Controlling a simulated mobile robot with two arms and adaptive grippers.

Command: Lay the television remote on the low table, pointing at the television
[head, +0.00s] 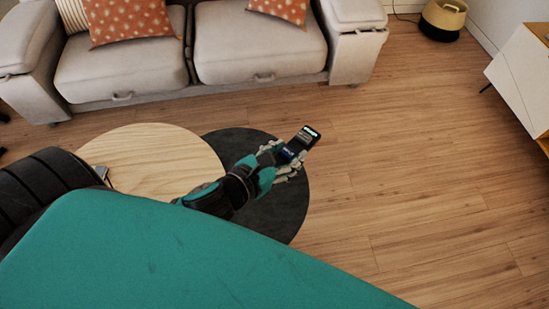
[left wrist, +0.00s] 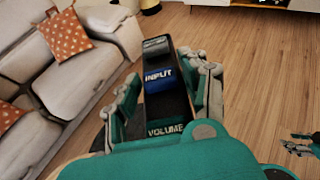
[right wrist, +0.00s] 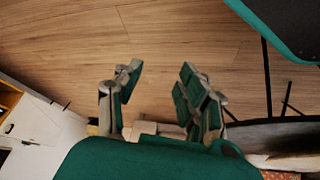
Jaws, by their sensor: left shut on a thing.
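The television remote (head: 304,137) is black with a blue button band, and its far end points up and to the right in the head view. My left gripper (head: 281,163) is shut on it; the left wrist view shows the remote (left wrist: 160,76) between the fingers, with "INPUT" and "VOLUME" labels. The remote appears over the far right edge of the low table's dark round top (head: 285,212); its height above it is hard to tell. A light wood round top (head: 150,150) adjoins it. My right gripper (right wrist: 160,82) is open and empty in the right wrist view. No television screen is visible.
A light sofa (head: 255,45) with orange patterned cushions stands behind the table. A white-fronted cabinet (head: 522,75) is at the right edge, and a basket (head: 442,18) stands at the back. The wooden floor (head: 420,160) between is clear.

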